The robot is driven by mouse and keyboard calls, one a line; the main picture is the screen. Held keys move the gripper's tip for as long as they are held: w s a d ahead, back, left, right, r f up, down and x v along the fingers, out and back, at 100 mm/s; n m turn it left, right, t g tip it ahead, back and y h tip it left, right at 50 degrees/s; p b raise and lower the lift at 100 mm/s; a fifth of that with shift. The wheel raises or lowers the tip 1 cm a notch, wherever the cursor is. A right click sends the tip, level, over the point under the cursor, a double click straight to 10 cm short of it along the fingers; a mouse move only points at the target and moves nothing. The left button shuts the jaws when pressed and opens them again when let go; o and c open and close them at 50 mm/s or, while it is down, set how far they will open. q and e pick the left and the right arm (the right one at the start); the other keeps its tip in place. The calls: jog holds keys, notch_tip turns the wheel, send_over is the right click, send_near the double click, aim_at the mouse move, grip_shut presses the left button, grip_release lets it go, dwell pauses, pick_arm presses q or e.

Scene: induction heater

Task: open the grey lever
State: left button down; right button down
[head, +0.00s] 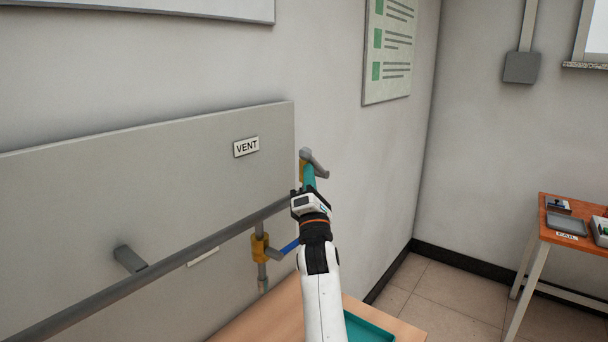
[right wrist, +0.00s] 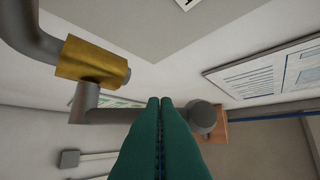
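The grey lever (head: 316,164) sticks out from a brass valve body at the upper end of the pipe, just right of the VENT label. In the right wrist view the lever (right wrist: 118,116) is a grey bar with a round end, beside the brass body (right wrist: 92,61). My right gripper (head: 309,171) has teal fingers at the lever. In the right wrist view its fingers (right wrist: 160,101) are pressed together and cross in front of the bar, hiding its middle. Nothing shows between them. I cannot tell whether they touch the lever. My left gripper is not in view.
A grey pipe (head: 150,277) runs along the wall panel (head: 80,190). Below my right gripper is a second brass valve (head: 260,247) with a blue lever (head: 289,246). A wooden table with a teal tray (head: 368,326) stands below. An orange-topped table (head: 570,237) is at right.

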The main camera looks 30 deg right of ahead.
aim_at(312, 160)
jog(key=r+m+g+p, duration=0.1)
jog(key=r+m+g+h+p, duration=0.1)
jog(key=r+m+g+p, duration=0.1)
jog(key=shift+w+d, duration=0.1)
jog(key=shift+d, duration=0.25)
jog(key=shift+d+r+m+g+p, duration=0.1)
jog(key=shift+d+m+g+p, duration=0.15)
jog(key=shift+m+p, duration=0.2)
jog(key=shift+w+d+r+p, duration=0.35)
jog(key=shift+d+r, duration=0.2)
jog(key=shift+d, duration=0.15)
jog(key=shift+w+d+r+p, duration=0.25)
jog(key=shift+d+r+p, duration=0.1)
jog(key=shift+d+r, duration=0.25)
jog(key=shift+d, duration=0.15)
jog(key=shift+f, duration=0.1)
